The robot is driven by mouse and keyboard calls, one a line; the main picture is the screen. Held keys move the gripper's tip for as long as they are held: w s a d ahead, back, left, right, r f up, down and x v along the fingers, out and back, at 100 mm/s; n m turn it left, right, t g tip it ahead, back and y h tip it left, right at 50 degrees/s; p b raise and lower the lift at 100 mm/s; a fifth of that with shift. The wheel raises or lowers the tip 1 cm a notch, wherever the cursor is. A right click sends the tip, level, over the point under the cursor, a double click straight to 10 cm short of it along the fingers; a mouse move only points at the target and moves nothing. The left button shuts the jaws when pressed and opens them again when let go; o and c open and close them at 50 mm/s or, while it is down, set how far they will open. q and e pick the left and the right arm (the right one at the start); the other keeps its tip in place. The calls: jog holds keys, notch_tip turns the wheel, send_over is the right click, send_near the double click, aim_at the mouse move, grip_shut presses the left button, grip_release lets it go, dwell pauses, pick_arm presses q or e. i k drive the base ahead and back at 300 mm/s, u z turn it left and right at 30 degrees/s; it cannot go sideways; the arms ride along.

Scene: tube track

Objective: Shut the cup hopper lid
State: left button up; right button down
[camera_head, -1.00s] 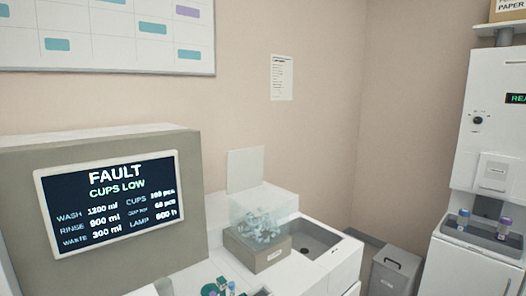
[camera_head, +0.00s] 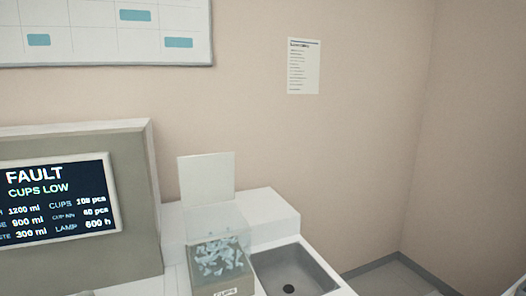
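The cup hopper lid (camera_head: 206,176) is a thin pale panel standing upright, raised at the back of the white housing (camera_head: 262,213). In front of it is a clear-walled cup bin (camera_head: 221,279) with a label reading CUPS on its front, filled with small pale blue cups (camera_head: 219,257). Whether the bin sits inside the hopper or in front of it is hard to tell. Neither of my grippers is in view.
A grey sink basin (camera_head: 292,271) lies right of the bin. A screen (camera_head: 52,200) at left reads FAULT, CUPS LOW. A wall chart (camera_head: 100,32) and a paper notice (camera_head: 303,66) hang behind. Open floor (camera_head: 415,276) shows at right.

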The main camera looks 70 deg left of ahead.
aim_at(206, 179)
jog(key=i, duration=1.95)
jog(key=u, duration=2.15)
jog(key=i, duration=0.6)
jog(key=u, duration=2.85)
